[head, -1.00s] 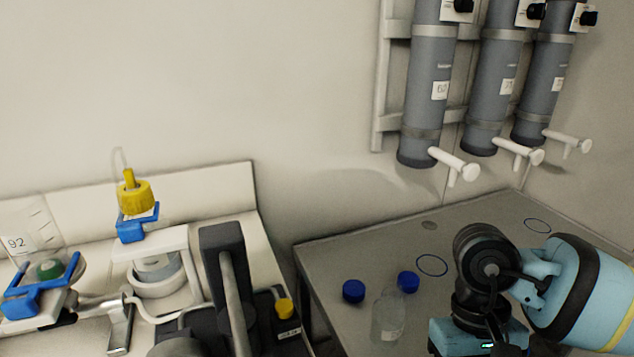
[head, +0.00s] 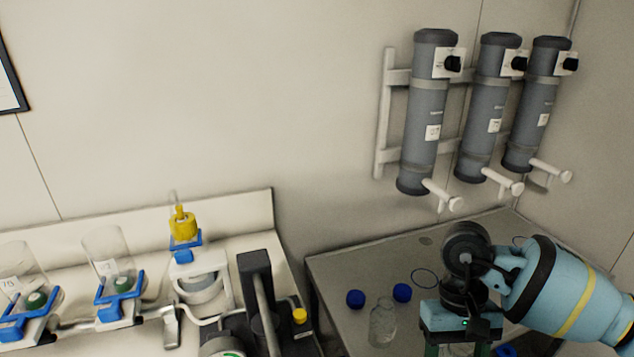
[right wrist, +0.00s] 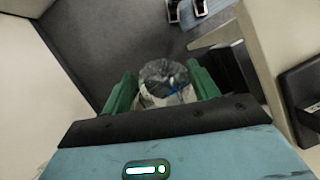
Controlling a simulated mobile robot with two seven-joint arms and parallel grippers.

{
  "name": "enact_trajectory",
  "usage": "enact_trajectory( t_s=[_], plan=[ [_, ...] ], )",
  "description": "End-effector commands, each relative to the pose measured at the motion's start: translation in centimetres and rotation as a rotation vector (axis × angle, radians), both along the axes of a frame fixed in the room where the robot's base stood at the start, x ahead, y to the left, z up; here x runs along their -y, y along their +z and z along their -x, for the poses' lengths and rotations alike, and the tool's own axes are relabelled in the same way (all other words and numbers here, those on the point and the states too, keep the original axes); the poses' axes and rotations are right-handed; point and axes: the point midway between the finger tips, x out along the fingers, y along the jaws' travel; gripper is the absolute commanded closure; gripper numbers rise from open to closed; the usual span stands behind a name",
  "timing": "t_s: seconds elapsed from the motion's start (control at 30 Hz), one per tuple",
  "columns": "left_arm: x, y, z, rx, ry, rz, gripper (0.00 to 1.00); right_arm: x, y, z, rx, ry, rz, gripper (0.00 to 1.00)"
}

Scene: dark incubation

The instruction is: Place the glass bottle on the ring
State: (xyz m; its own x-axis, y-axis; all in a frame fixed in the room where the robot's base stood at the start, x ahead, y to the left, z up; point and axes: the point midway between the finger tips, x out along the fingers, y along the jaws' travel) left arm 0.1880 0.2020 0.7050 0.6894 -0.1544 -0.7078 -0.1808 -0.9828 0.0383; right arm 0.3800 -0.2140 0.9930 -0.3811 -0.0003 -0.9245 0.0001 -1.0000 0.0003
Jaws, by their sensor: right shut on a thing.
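My right gripper (head: 458,348) is at the bottom of the head view, in front of the grey table. Its green fingers are shut on a clear glass bottle (right wrist: 165,82), seen in the right wrist view from its open top. In the head view the held bottle is mostly cut off by the lower edge. A blue ring (head: 424,269) is marked flat on the table (head: 345,262), beyond the gripper. A second ring at the back right is mostly hidden by my arm. Another clear bottle (head: 382,325) stands on the table left of the gripper. My left gripper is out of view.
Blue caps (head: 355,299) (head: 402,292) lie near the standing bottle, and another blue piece (head: 506,350) shows beside my arm. Grey wall cylinders (head: 425,120) with white spouts hang above the table. A bench (head: 225,215) with bottle holders stands left.

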Motion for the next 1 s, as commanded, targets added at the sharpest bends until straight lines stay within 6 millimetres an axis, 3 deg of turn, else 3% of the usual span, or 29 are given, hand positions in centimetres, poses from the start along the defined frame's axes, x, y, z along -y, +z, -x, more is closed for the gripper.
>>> enact_trajectory(
  t_s=[1.0],
  plan=[
    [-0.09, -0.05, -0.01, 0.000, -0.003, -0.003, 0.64, -0.02, -0.53, 0.09, -0.004, -0.001, -0.001, 0.69]
  ],
)
